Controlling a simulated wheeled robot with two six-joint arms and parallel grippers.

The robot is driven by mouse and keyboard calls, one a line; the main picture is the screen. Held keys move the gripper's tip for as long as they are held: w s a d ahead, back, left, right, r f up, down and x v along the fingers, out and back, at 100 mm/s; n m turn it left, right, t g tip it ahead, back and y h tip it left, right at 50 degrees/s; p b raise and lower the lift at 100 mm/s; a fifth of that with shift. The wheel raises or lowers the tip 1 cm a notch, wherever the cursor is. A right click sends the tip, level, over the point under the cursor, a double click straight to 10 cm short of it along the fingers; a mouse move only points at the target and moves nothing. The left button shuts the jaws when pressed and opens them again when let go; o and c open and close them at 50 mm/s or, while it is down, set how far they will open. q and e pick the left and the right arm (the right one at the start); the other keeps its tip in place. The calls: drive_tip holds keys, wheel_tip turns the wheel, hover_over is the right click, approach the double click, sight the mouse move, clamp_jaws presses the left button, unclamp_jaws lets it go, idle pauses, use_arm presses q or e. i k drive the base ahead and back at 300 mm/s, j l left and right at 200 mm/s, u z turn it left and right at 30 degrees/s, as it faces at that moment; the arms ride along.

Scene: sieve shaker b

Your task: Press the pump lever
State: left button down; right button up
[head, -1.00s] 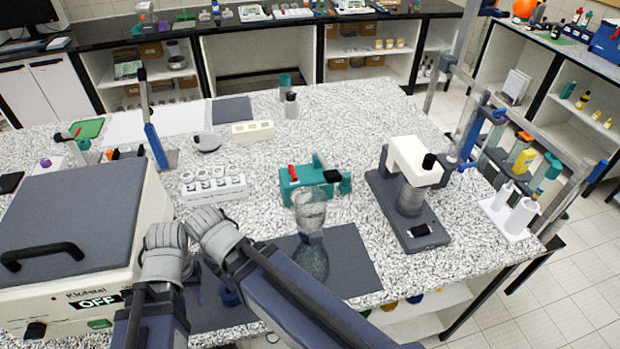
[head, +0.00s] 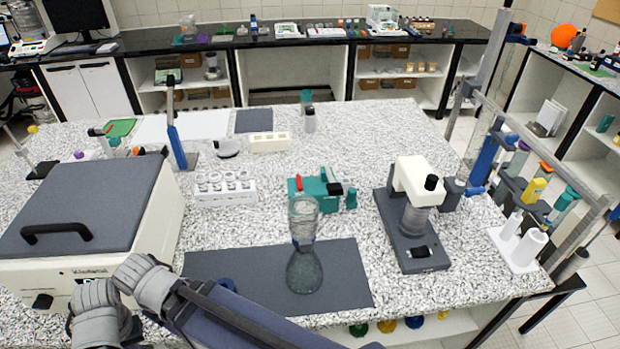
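A teal device (head: 315,190) with a red upright handle (head: 298,183) and a black part stands mid-bench, behind a clear glass vessel (head: 303,217). It may be the pump; its lever is not clearly told apart. My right gripper (head: 143,281) is a grey hand in front of the large box with the black handle, well left of and nearer than the teal device. My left gripper (head: 100,324) is lower, at the bottom left edge of the picture. Both hands are apart from the teal device. Their fingertips are not clear enough to show open or shut.
A large lidded box (head: 85,205) fills the left. A dark mat (head: 345,280) lies in front under the glass vessel. A white and grey instrument (head: 415,225) stands right of the teal device. A white rack (head: 225,190) is left of it.

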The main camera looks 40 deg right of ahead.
sight(333, 188)
drive_tip(key=k, duration=0.1)
drive_tip(key=k+l+z, duration=0.1)
drive_tip(key=z, duration=0.3)
drive_tip(key=l+z, duration=0.1)
drive_tip(key=z, duration=0.35)
drive_tip(key=k+l, duration=0.05)
